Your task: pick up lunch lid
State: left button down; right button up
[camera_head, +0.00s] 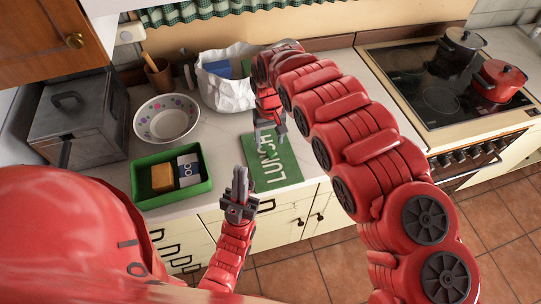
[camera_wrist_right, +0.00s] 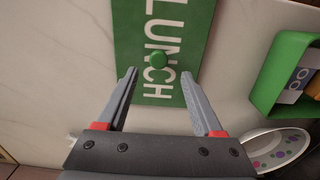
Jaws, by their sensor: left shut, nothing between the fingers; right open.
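The green lunch lid (camera_head: 291,175) lies flat on the counter, with white LUNCH lettering. In the right wrist view the lid (camera_wrist_right: 185,40) shows a small round green knob (camera_wrist_right: 158,60) on top. My right gripper (camera_head: 270,132) is over the lid's far end and hides part of it. In the right wrist view its open fingers (camera_wrist_right: 158,74) point at the lid, with the knob lying between and just beyond the tips; nothing is held. My left gripper (camera_head: 240,178) is shut and empty, in front of the counter, left of the lid.
A green lunch box (camera_head: 176,198) with a yellow-orange block and a grey-white item stands left of the lid. A patterned bowl (camera_head: 166,118), white bag (camera_head: 229,92) and metal box (camera_head: 81,120) stand behind it. The stove (camera_head: 405,85) with pots is at right.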

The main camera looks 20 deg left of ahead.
aim_at(270, 152)
jog(key=shift+s+d+f+p, duration=0.15)
jog(key=shift+f+p, duration=1.35)
jog(key=shift+f, duration=1.45)
grip_shut()
